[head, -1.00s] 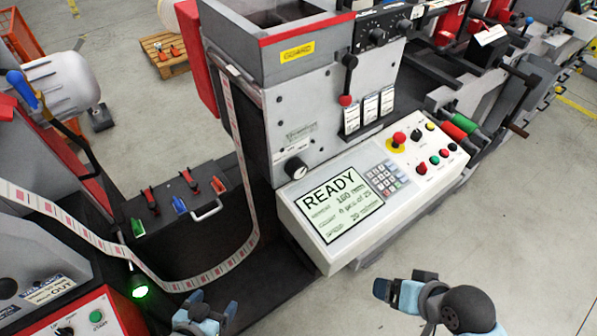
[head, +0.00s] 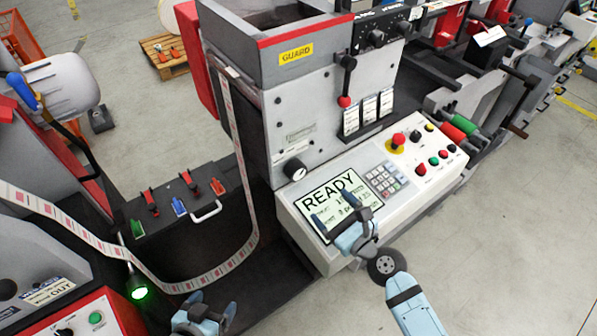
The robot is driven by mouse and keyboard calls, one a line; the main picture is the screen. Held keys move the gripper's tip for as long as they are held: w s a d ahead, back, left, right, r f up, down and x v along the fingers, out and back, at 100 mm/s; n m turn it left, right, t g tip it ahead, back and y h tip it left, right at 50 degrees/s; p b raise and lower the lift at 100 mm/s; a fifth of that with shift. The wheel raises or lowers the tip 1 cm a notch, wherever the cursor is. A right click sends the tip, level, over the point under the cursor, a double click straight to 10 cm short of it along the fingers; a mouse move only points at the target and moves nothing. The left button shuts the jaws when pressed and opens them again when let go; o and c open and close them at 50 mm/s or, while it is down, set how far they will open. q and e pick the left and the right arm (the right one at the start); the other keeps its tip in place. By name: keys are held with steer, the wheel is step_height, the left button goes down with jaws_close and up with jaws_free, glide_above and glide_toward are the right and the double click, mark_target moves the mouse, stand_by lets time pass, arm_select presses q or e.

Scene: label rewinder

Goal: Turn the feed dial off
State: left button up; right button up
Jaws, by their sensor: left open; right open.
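My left gripper (head: 213,305) is open and empty at the bottom edge, well below the dial.
The control panel (head: 433,188) carries a keypad (head: 384,183), a red emergency button (head: 398,140) and several coloured buttons. A lever with a red knob (head: 344,101) hangs above. The label web (head: 233,130) loops down left of the dial. Open floor lies at lower right.

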mark_target(299, 174)
steer(key=p+x, duration=0.1)
steer(key=x, duration=1.2)
steer(key=c, duration=0.9)
